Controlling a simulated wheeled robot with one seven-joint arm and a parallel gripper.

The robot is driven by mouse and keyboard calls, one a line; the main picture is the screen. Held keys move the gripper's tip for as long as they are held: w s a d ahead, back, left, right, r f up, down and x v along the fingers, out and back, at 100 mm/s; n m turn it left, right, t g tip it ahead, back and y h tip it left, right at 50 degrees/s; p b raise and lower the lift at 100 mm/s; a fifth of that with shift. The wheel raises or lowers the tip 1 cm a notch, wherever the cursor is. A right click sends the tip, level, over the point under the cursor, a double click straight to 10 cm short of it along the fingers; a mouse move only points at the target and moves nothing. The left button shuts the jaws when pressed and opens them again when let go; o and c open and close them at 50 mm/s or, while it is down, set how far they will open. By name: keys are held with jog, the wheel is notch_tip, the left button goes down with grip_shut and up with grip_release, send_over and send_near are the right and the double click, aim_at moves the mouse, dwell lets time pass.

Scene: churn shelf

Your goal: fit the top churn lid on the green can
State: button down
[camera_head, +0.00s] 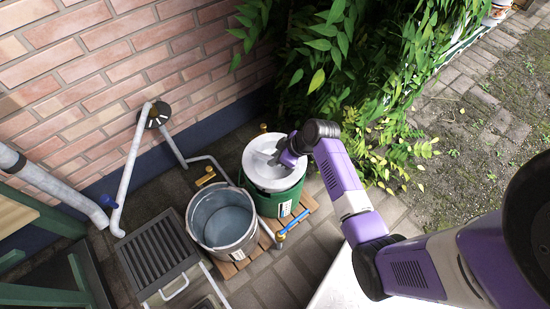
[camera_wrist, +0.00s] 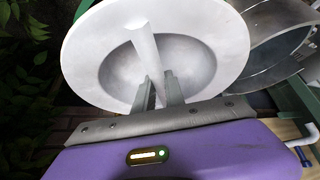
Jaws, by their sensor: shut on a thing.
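The green can (camera_head: 282,201) stands on a wooden slatted base beside the wall. The pale grey round churn lid (camera_head: 262,177) is over the can's mouth. From above I cannot tell whether it is seated or just above the rim. My gripper (camera_head: 278,158) reaches in from the right and is at the lid's middle. In the wrist view, my gripper (camera_wrist: 160,92) is shut on the upright fin-like handle of the lid (camera_wrist: 88,62). The lid hides the can's mouth, and only a sliver of green shows behind it there.
An open grey metal bucket (camera_head: 222,222) stands close to the left of the can, on wooden slats. A drain grate (camera_head: 157,250) lies further left. White pipes (camera_head: 135,160) run along the brick wall. Leafy plants (camera_head: 345,75) crowd behind the can.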

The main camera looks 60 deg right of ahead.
aim_at(275, 167)
jog(key=shift+f+b, duration=0.85)
jog(key=shift+f, duration=0.6)
dwell(0.3)
jog(key=c, duration=1.3)
grip_release()
jog(key=shift+f, duration=0.15)
jog(key=shift+p+v, duration=1.75)
jog(key=shift+v, duration=2.25)
jog(key=shift+w, duration=0.1)
